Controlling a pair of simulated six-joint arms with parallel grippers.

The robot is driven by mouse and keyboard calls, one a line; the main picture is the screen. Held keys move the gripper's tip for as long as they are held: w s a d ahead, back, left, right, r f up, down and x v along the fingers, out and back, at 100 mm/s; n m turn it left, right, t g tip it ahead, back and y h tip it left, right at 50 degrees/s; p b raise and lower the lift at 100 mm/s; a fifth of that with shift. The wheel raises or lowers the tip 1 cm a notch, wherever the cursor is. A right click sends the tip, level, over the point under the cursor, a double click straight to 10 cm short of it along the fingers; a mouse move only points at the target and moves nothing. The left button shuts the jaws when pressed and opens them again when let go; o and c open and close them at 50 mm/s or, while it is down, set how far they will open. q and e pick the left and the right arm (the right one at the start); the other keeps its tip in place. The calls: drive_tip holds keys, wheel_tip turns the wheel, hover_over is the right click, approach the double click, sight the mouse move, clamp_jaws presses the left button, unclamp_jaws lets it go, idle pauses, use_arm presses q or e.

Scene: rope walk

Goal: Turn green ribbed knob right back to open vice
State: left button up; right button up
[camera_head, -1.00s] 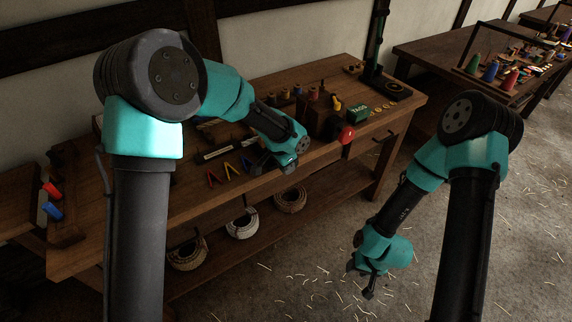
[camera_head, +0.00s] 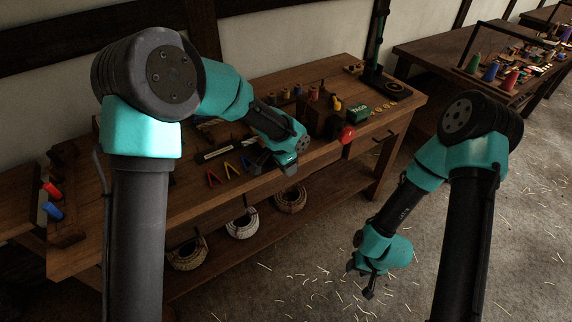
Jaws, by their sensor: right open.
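A red round knob (camera_head: 347,134) sits at the front edge of the workbench (camera_head: 405,100), beside a dark wooden block (camera_head: 318,122). My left gripper (camera_head: 287,168) is at the bench's front edge, left of the red knob and apart from it. It is small and dark, and its jaws are not clear; it hides part of the edge. My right gripper (camera_head: 367,284) hangs open and empty over the floor, in front of the bench.
Coloured V-shaped tools (camera_head: 229,170) lie on the bench left of my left gripper. A green box (camera_head: 358,113) stands right of the block. Rope coils (camera_head: 242,225) rest on the lower shelf. The straw-strewn floor (camera_head: 300,285) is otherwise open.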

use_arm(q)
drive_tip(key=v, duration=1.7)
drive_tip(key=w+d+g+y, duration=0.4)
drive_tip(key=w+d+y, duration=0.2)
drive_tip(key=d, duration=0.3)
drive_tip(key=shift+f, duration=0.2)
drive_tip(key=x, duration=1.7)
drive_tip(key=shift+f, duration=0.15)
